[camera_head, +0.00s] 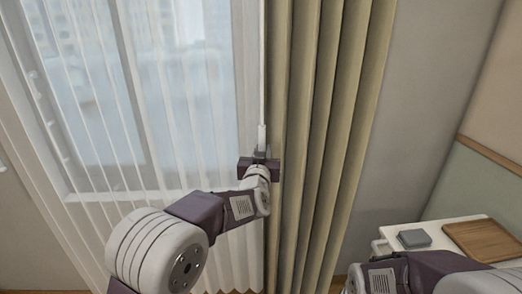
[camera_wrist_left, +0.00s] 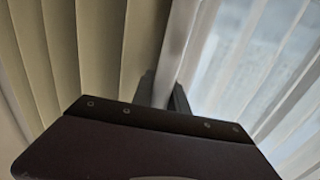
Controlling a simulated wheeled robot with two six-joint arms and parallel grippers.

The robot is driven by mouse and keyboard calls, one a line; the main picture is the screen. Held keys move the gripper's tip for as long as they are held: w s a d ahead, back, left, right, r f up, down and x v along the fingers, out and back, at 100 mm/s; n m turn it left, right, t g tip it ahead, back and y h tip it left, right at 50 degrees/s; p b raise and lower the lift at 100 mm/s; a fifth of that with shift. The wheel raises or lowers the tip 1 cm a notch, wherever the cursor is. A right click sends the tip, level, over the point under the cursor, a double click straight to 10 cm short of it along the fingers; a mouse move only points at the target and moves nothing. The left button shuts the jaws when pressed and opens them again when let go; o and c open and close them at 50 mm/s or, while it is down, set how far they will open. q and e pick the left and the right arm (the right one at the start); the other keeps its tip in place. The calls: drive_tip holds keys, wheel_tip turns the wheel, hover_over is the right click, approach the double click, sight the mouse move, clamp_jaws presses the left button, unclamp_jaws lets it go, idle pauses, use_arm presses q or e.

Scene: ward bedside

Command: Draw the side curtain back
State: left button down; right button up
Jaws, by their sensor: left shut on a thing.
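The beige side curtain (camera_head: 335,130) hangs in upright folds at the right edge of the window; it also shows at the left of the left wrist view (camera_wrist_left: 75,50). A slim white pull rod (camera_head: 262,75) hangs along the curtain's left edge. My left gripper (camera_head: 260,156) is shut on the rod's lower end, just left of the folds. In the left wrist view the rod (camera_wrist_left: 179,45) runs down between the dark fingers. Part of my right arm shows at the lower right, but I see no right fingertips.
A white sheer curtain (camera_head: 150,120) hangs across the window on the left. At the lower right, a white table (camera_head: 435,230) carries a grey box (camera_head: 414,239) and a brown wooden tray (camera_head: 485,239). Bare grey wall (camera_head: 425,100) lies right of the curtain.

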use_arm(q)
drive_tip(key=shift+d, duration=0.15)
use_arm(e)
drive_tip(key=shift+r, duration=0.1)
drive_tip(key=shift+d, duration=0.1)
use_arm(q)
drive_tip(key=c, duration=1.3)
unclamp_jaws()
drive_tip(key=shift+d, duration=0.15)
drive_tip(key=s+b, duration=0.1)
drive_tip(key=s, duration=0.8)
drive_tip(key=shift+a+b, duration=0.25)
drive_tip(key=shift+b, duration=0.05)
use_arm(e)
drive_tip(key=shift+d+f, duration=0.1)
drive_tip(key=shift+f, duration=0.75)
